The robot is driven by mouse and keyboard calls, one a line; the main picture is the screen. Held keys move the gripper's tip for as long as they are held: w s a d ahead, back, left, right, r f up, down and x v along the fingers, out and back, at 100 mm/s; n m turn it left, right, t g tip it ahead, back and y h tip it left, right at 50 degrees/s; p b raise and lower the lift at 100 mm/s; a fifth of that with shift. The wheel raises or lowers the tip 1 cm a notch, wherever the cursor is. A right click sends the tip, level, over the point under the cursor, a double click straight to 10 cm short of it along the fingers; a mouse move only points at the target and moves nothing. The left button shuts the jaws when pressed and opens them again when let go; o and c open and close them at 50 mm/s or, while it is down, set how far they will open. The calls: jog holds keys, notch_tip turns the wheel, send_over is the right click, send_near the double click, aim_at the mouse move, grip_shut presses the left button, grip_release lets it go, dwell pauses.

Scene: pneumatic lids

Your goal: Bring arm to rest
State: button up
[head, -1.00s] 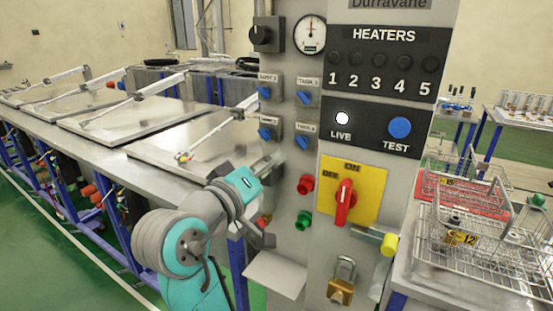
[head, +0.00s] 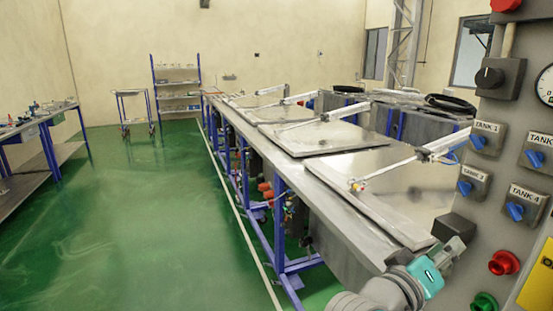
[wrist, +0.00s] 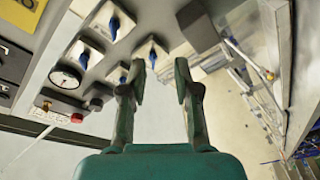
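My arm (head: 400,288) shows at the bottom right of the head view, folded low in front of the control panel (head: 508,75), with a teal wrist part near the tank line. In the wrist view my gripper (wrist: 160,76) is open, its two green fingers apart with nothing between them. The panel with blue switches and a gauge (wrist: 66,78) lies beyond the fingers at the upper left of the wrist view. I cannot make out the fingertips clearly in the head view.
A row of tanks with flat metal lids (head: 330,138) and pneumatic cylinders runs back from the panel on a blue-legged frame. Green floor (head: 150,210) is open to the left. A bench (head: 35,125) stands at the far left, with a trolley (head: 132,106) and shelves (head: 176,85) at the back.

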jog(key=s+a+f+n+t+y, duration=0.1)
jog(key=a+f+n+t+y, duration=0.15)
jog(key=f, duration=0.65)
jog(key=s+a+f+n+t+y, duration=0.1)
jog(key=f+n+t+y, duration=0.25)
jog(key=f, duration=0.45)
jog(key=s+a+f+n+y, duration=0.2)
jog(key=s+a+f+y, duration=0.25)
jog(key=s+f, duration=0.5)
jog(key=s+a+f+m+y, duration=0.2)
jog(key=s+m, duration=0.1)
jog(key=s, duration=1)
jog(key=s+a+f+m+y, duration=0.1)
jog(key=s+f+m+y, duration=0.1)
jog(key=s, duration=1.2)
jog(key=shift+a+f+m+g+y, duration=0.35)
jog(key=shift+m+g+y, duration=0.05)
jog(key=shift+m+y, duration=0.45)
